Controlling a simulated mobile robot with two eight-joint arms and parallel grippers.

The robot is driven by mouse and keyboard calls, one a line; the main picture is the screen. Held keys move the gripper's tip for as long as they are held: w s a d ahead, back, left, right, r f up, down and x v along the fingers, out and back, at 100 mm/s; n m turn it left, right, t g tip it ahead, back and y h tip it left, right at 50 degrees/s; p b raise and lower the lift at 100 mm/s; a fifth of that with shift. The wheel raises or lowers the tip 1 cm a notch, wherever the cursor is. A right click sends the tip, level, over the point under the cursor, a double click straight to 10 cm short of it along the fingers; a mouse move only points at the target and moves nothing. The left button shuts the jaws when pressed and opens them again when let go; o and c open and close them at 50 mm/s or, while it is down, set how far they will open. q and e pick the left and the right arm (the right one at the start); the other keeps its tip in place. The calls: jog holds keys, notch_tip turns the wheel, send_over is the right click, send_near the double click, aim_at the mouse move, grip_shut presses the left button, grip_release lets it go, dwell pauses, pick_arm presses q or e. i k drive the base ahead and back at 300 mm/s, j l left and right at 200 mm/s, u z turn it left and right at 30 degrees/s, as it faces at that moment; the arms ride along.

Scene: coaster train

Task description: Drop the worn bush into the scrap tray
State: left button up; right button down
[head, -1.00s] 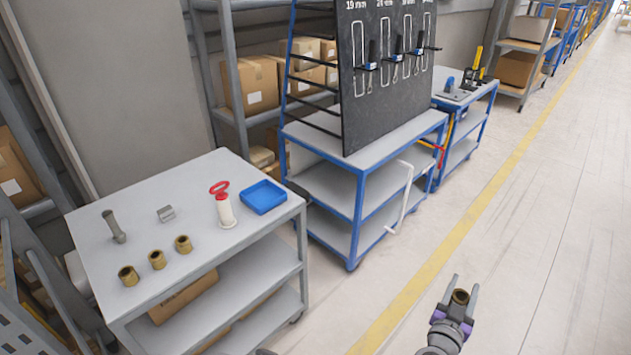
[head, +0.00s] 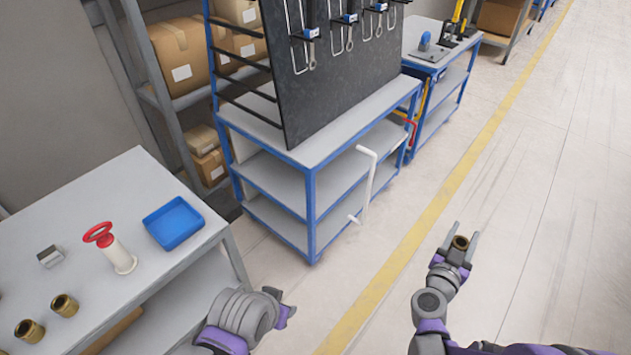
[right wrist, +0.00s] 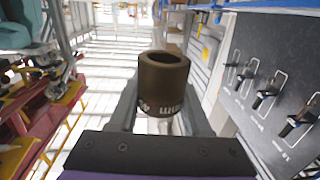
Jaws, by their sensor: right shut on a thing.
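My right gripper (head: 461,246) is shut on a worn brown bush (head: 460,242), held above open floor at the right. In the right wrist view the bush (right wrist: 162,84) stands upright between the two fingers, with its open bore and pale marks low on its side. A shallow blue tray (head: 174,224) lies on the grey table at the left, well away from the bush; its floor looks empty. My left gripper (head: 282,306) is low in the middle of the head view, right of the table; its finger gap is not clear.
The grey table (head: 110,195) also carries a white cylinder with a red ring handle (head: 115,250), a small metal block (head: 50,257) and two brass bushes (head: 64,305). A blue-framed cart (head: 310,165) with a dark tool board stands behind. The floor at right is clear.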

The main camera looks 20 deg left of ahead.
aim_at(181, 223)
jog(key=i+j+u, duration=0.1)
jog(key=u, duration=0.35)
jog(key=i+u, duration=0.3)
jog(key=u, duration=0.2)
jog(key=i+u, duration=0.15)
jog(key=u, duration=0.3)
jog(key=i+u, duration=0.35)
jog(key=k+l, duration=0.05)
jog(key=k, duration=0.05)
